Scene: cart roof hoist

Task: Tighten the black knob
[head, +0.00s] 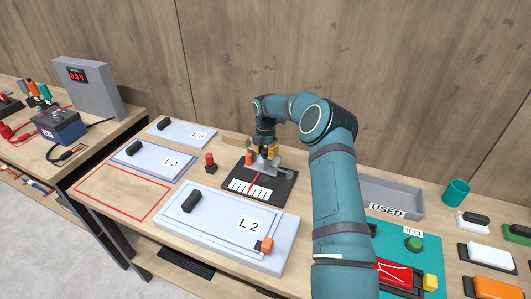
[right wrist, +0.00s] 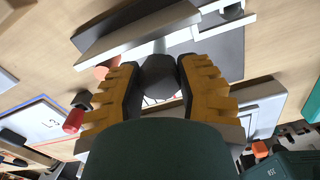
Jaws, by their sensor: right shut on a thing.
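My right gripper (head: 268,152) reaches down over a dark board (head: 285,186) with a grey metal fixture on it. In the right wrist view my right gripper (right wrist: 160,80) has its yellow fingers with dark pads shut on the sides of the black knob (right wrist: 159,76). The knob sits at the end of a light grey shaft beside a grey bar (right wrist: 135,32). In the head view the fingers and fixture largely hide the knob. The board carries white scale marks and a red line. An orange part (head: 249,159) stands beside the fingers. My left gripper is out of view.
A red-capped post (head: 210,160) stands left of the board. Plates L 2 (head: 215,235), L 3 (head: 140,160) and L 6 (head: 175,133) lie around it. A grey USED tray (head: 390,195) and a green TEST unit (head: 400,247) are on the right. A red-outlined area (head: 100,180) is empty.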

